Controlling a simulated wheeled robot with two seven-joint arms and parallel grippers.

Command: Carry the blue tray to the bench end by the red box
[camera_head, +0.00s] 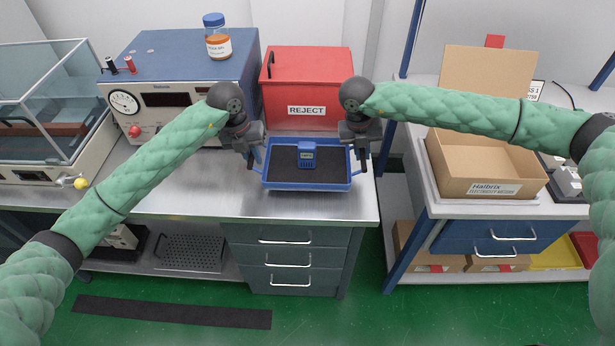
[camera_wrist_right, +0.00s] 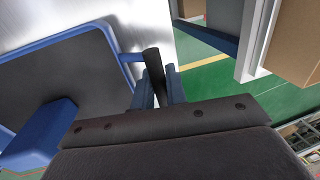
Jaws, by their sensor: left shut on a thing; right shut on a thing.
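The blue tray (camera_head: 308,185) has a dark mat inside and is at the right end of the steel bench, in front of the red box marked REJECT (camera_head: 308,88). A small blue meter (camera_head: 307,153) stands on the mat. My left gripper (camera_head: 256,160) is shut on the tray's left handle. My right gripper (camera_head: 360,160) is shut on its right handle. In the right wrist view the fingers (camera_wrist_right: 160,88) close around the dark handle bar, and part of the tray (camera_wrist_right: 60,38) shows at the left. Whether the tray touches the bench, I cannot tell.
A blue instrument (camera_head: 180,85) with a gauge and an orange-filled jar (camera_head: 217,40) on top stands left of the red box. Bare bench (camera_head: 190,185) lies left of the tray. A gap separates the bench from a workbench with an open cardboard box (camera_head: 485,165).

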